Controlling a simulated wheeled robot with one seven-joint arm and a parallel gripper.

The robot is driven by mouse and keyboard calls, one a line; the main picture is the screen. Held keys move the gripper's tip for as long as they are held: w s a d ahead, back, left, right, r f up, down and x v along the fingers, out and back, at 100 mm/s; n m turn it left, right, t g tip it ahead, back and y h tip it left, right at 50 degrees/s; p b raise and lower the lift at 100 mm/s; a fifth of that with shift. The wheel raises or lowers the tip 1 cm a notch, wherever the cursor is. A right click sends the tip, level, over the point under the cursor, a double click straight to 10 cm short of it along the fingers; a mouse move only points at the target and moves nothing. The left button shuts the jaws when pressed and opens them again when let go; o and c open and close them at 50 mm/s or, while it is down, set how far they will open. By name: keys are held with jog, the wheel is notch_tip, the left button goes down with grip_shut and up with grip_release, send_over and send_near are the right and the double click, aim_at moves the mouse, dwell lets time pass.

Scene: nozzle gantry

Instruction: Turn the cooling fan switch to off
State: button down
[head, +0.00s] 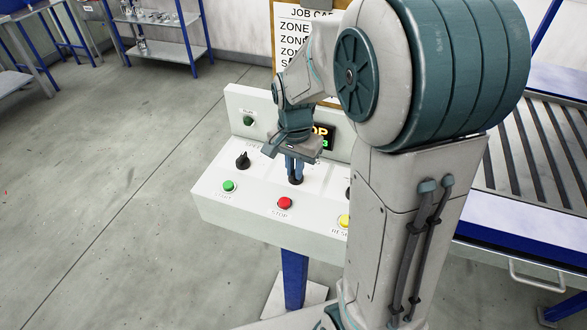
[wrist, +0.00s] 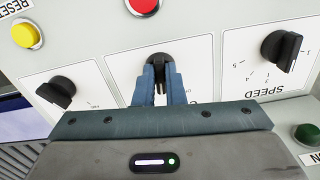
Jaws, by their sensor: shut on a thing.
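My gripper (head: 294,172) reaches down onto the white control panel, its blue fingers shut on a black middle knob (head: 296,181). In the wrist view, the fingers (wrist: 159,75) sit on both sides of this knob (wrist: 160,59), whose top shows between and beyond them. Its label is mostly hidden behind my gripper, so I cannot read its name or its setting. Another black knob (wrist: 57,92) stands apart to the left in the wrist view; its small label is not legible. In the head view, my arm mostly hides that one.
A roller conveyor (head: 530,150) stands at right. Floor at left is clear.

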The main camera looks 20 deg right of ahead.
jog(key=n+b, duration=0.1)
jog(key=n, duration=0.2)
jog(key=shift+n, duration=0.3)
jog(key=shift+d+r+n+b, duration=0.15)
jog(key=shift+n+b, duration=0.15)
jog(key=shift+n, duration=1.5)
jog(key=c, duration=1.5)
grip_release()
notch_tip(320, 180, up, 14)
jog(key=shift+b, duration=0.35)
